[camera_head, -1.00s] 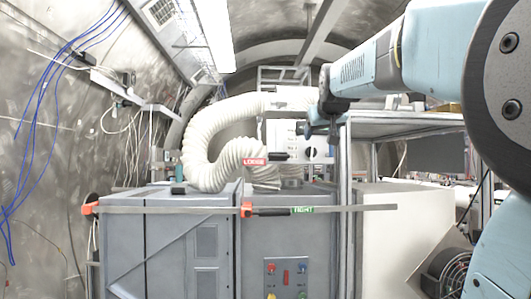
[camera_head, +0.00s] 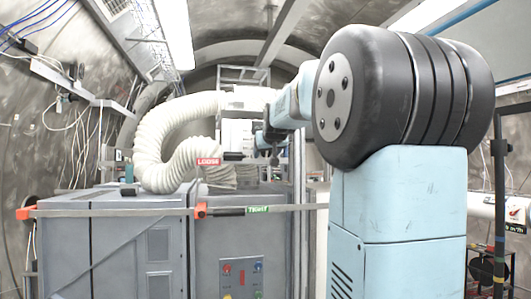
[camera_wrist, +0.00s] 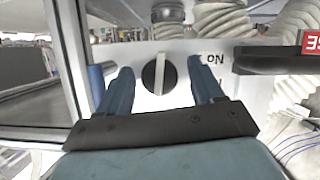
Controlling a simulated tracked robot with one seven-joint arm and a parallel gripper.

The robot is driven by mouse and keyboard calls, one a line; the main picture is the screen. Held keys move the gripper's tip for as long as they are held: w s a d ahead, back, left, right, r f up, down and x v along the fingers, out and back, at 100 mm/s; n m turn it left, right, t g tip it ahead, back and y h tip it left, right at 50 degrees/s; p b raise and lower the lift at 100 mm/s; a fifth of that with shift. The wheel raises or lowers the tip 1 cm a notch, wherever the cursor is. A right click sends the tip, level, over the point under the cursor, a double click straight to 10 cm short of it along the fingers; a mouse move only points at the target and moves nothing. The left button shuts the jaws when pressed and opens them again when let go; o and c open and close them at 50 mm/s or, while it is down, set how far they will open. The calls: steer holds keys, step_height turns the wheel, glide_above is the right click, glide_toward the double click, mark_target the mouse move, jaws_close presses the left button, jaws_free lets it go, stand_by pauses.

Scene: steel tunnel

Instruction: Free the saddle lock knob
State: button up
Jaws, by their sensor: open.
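A round black knob with a white stripe (camera_wrist: 158,74) sits on a white panel marked "ON" (camera_wrist: 228,78) in the wrist view. My gripper (camera_wrist: 163,66) is open, its blue fingers to either side of the knob in the picture. I cannot tell how far off the knob is. A black handle (camera_wrist: 270,58) with a red tag (camera_wrist: 311,42) lies to the right; the red tag reads "LOOSE" in the head view (camera_head: 208,162). A long bar (camera_head: 120,211) with orange parts and a green tag (camera_head: 257,209) crosses the grey cabinet front. No label names the saddle lock knob. My gripper shows small in the head view (camera_head: 266,142).
A metal post (camera_head: 298,180) stands close right of my gripper. Cables hang on the left wall.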

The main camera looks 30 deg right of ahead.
steer(key=c, duration=1.1)
steer(key=shift+o, duration=0.2)
steer(key=shift+m+y, duration=0.4)
steer(key=shift+m, duration=0.2)
steer(key=o, duration=1.1)
steer(key=shift+c, duration=0.2)
steer(key=shift+s, duration=0.1)
steer(key=v, duration=1.3)
steer(key=shift+s, duration=0.25)
steer(key=shift+a+f, duration=0.1)
steer(key=shift+a, duration=0.05)
